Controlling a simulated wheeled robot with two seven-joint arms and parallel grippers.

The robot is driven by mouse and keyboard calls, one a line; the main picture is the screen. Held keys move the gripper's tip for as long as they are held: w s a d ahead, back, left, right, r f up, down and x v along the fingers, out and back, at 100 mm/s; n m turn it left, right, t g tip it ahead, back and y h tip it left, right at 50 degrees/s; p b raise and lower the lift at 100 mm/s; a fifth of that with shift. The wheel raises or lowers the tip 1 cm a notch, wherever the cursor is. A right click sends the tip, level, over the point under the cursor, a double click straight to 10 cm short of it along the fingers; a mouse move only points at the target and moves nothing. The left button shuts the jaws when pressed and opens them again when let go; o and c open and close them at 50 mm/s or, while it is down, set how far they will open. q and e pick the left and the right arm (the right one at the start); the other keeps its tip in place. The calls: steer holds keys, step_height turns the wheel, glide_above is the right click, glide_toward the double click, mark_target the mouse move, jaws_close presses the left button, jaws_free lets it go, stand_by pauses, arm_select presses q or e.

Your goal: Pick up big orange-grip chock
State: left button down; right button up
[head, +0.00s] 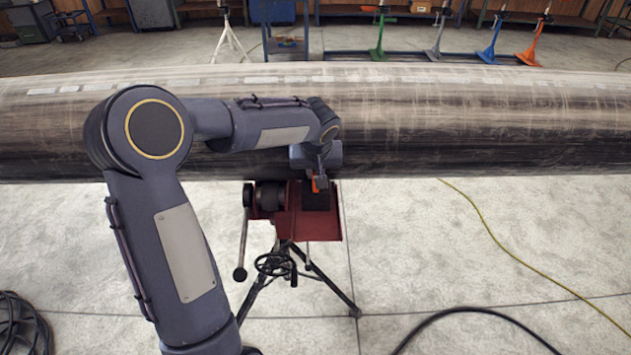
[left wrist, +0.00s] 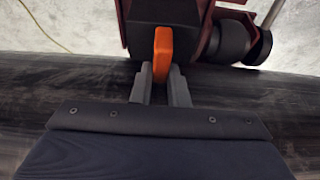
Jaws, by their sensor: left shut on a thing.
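The big orange-grip chock shows its orange grip (left wrist: 162,52) in the left wrist view, between the two grey fingers of my left gripper (left wrist: 160,82). The gripper is shut on this grip. In the head view the orange grip (head: 316,184) is a small patch below my left wrist, and the dark chock body (head: 316,199) is over the red stand head. The gripper fingers are mostly hidden there by the wrist. I cannot tell whether the chock touches the stand. My right gripper is in neither view.
A large dark pipe (head: 480,125) runs across the whole head view, close behind the gripper. The red roller stand (head: 310,226) has tripod legs, a handwheel (head: 273,264) and a lever (head: 241,245). A black cable (head: 470,312) and a yellow cable (head: 510,252) lie on the floor.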

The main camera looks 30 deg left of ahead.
arm_select(q)
steer(key=shift+r, duration=0.15)
steer(key=shift+s+d+r, duration=0.15)
steer(key=shift+r, duration=0.05)
steer(key=s+d+r+b, duration=0.2)
steer(key=s+d+r, duration=0.5)
steer(key=s, duration=0.4)
steer(key=w+a+f+p, duration=0.3)
steer(key=w+a+f, duration=0.1)
steer(key=w+f, duration=0.3)
steer(key=shift+w+a, duration=0.15)
steer(key=shift+a, duration=0.2)
steer(key=shift+f, duration=0.1)
steer(key=shift+f+b, duration=0.2)
steer(key=shift+b, duration=0.15)
stand_by(0.6)
